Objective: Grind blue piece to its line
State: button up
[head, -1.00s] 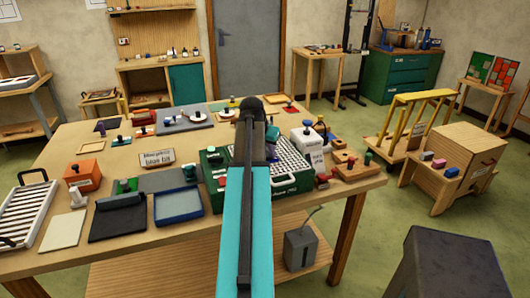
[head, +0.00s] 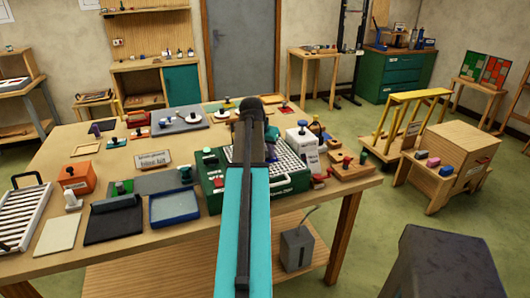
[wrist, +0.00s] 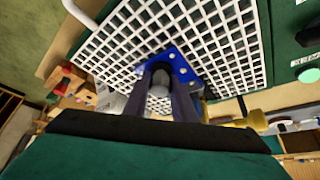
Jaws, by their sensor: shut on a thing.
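The blue piece (wrist: 178,62) shows in the wrist view, with pale dots on its face. My gripper (wrist: 168,80) is shut on it and holds it over the white grid (wrist: 130,40) of the grinder. A grey rounded part shows between the fingers. I cannot tell whether the piece touches the grid or a grinding bit, and no line on it can be made out. In the head view the green grinder (head: 215,186) stands at the table's right front, and my arm hides the gripper and most of the piece.
A blue tray (head: 174,206), a black mat (head: 113,222) and an orange box (head: 77,177) lie to the left. The grinder's right side is crowded.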

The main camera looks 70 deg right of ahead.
jog(key=shift+s+d, duration=0.7)
jog(key=shift+w, duration=0.1)
dwell(0.5)
jog(key=shift+w+a, duration=0.95)
jog(key=shift+w+a+p, duration=0.25)
jog(key=shift+w+p, duration=0.05)
jog(key=shift+w, duration=0.05)
dwell(0.3)
jog(key=shift+w+a, duration=0.45)
jog(key=shift+w, duration=0.15)
jog(key=shift+w+a, duration=0.1)
jog(key=shift+w, duration=0.1)
jog(key=shift+s, duration=0.15)
dwell(0.3)
jog(key=shift+s+d, duration=0.8)
jog(key=shift+s, duration=0.1)
